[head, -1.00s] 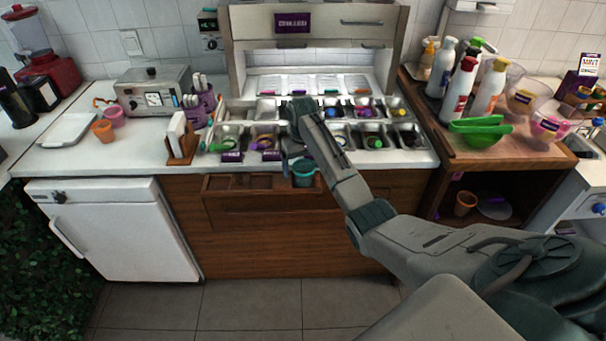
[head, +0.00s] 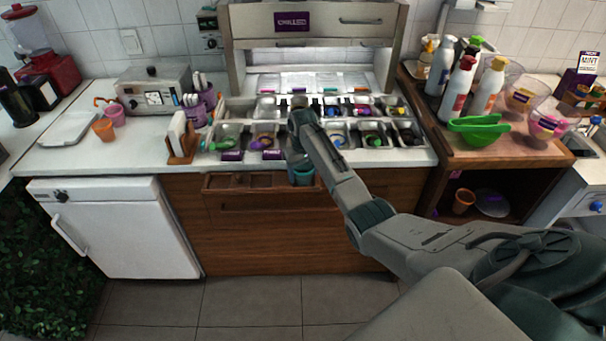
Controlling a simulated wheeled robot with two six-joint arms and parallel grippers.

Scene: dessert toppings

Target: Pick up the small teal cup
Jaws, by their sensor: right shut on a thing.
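The small teal cup (head: 302,178) is at the right end of the wooden rack on the front of the counter. My right gripper (head: 298,166) comes down over it from above and is shut on it. My own gripper and wrist hide the cup's upper part. The cup looks upright; I cannot tell whether it is clear of the rack. My left gripper does not show.
The wooden rack (head: 236,188) juts from the counter front. Topping trays (head: 228,134) with scoops stand just behind my gripper. A napkin holder (head: 181,148) is to the left. Bottles (head: 461,88) and green bowls (head: 479,132) stand on the right wooden counter.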

